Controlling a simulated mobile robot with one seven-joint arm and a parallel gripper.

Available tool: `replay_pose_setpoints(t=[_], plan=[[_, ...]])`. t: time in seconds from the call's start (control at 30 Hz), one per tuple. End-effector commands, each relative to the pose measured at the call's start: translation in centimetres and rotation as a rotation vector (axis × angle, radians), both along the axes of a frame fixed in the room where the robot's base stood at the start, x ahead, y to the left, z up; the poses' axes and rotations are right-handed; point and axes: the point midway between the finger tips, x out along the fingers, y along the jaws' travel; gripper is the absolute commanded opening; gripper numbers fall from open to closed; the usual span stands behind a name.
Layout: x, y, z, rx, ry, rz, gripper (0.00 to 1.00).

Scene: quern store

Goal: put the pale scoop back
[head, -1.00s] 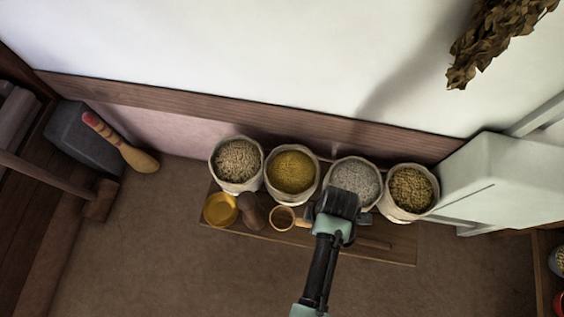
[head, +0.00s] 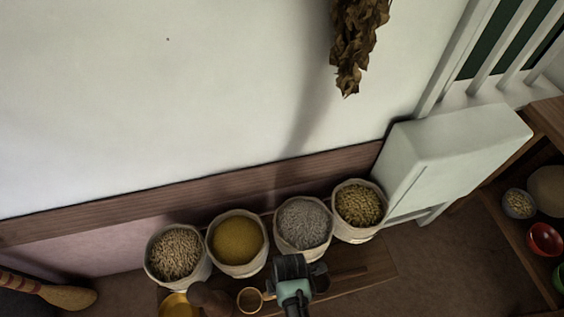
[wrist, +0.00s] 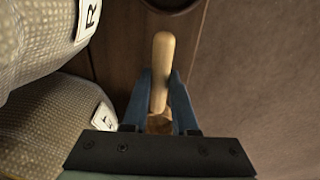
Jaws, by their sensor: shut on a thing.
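My gripper (head: 290,270) is at the front of the third sack from the left, over the plank. In the wrist view my gripper's fingers (wrist: 160,95) are shut on the pale scoop (wrist: 162,60), seen as a smooth, pale wooden handle with a rounded end pointing up the picture. A tan part shows between the fingers near the palm, mostly hidden. In the head view a small round brown cup with a light rim (head: 249,299) lies just left of my gripper. I cannot tell whether it belongs to the held handle.
Several open sacks of grain (head: 239,241) stand in a row against the wall. A plank (head: 372,279) runs before them, with a yellow dish (head: 178,305) and a dark brown object (head: 210,297). A white box (head: 440,150) stands right. Dark floor (head: 450,270) is clear.

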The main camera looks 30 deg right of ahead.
Motion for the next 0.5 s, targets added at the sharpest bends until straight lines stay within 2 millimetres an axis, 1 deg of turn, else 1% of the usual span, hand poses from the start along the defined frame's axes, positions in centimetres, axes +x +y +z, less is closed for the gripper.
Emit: replay_pose_setpoints(t=[0.17, 0.3, 0.33, 0.47, 0.5], plan=[[0.08, -0.02, 0.15, -0.001, -0.002, 0.0, 0.0], [0.06, 0.0, -0.25, 0.0, -0.001, 0.001, 0.0], [0.05, 0.0, -0.2, 0.0, -0.001, 0.001, 0.3], [0.05, 0.0, -0.15, 0.0, -0.001, 0.001, 0.53], [0.05, -0.01, -0.14, 0.0, -0.001, 0.001, 0.56]])
